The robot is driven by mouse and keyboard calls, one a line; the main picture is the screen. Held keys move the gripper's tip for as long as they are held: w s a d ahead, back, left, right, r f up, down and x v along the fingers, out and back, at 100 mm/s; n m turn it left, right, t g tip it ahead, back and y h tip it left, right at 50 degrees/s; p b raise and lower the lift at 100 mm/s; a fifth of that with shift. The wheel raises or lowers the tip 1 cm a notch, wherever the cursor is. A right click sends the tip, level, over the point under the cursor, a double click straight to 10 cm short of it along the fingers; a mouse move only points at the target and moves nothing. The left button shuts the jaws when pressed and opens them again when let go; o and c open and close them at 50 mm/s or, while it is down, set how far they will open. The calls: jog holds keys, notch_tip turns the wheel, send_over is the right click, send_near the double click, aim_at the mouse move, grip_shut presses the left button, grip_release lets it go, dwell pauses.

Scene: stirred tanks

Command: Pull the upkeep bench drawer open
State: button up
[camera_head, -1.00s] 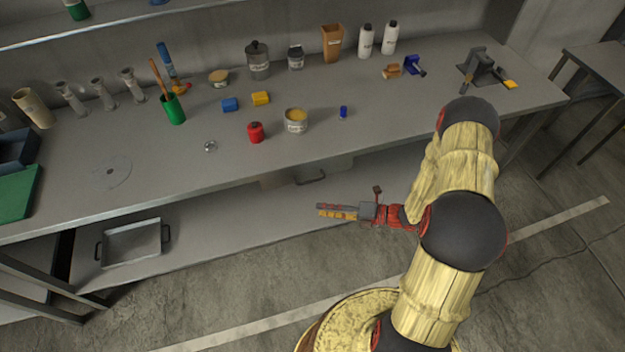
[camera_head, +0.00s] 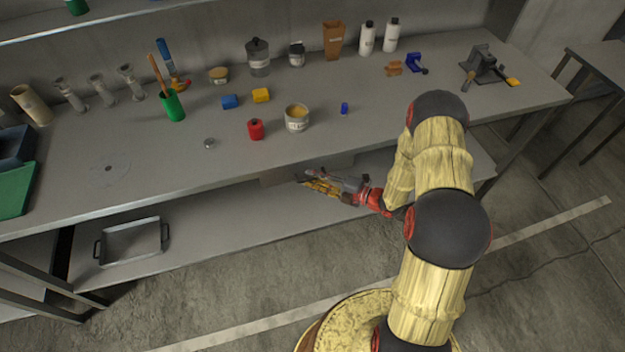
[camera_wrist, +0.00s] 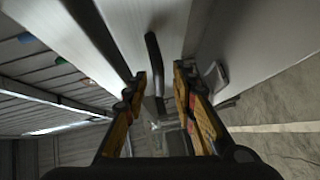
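The upkeep bench drawer (camera_head: 280,178) hangs under the bench's front edge and looks closed. In the wrist view its pale front (camera_wrist: 175,22) fills the upper middle, with a dark bar handle (camera_wrist: 153,55) on it. My gripper (camera_head: 303,181) is at the drawer front, below the bench top, and covers the handle in the head view. In the wrist view my gripper (camera_wrist: 159,80) is open, with one yellow-and-black finger on each side of the handle's line. I see no contact, and cannot tell whether the fingertips reach around the bar.
The bench top (camera_head: 330,150) overhangs my gripper. On it stand a red jar (camera_head: 256,129), an open tin (camera_head: 297,118) and several other items. A lower shelf (camera_head: 215,230) holds a metal tray (camera_head: 131,243) at left. The floor in front is clear.

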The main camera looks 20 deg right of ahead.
jog(key=shift+w+a, duration=0.25)
jog(key=shift+w, duration=0.05)
jog(key=shift+c, duration=0.3)
grip_shut()
jog(key=shift+s+f, duration=0.1)
dwell(0.5)
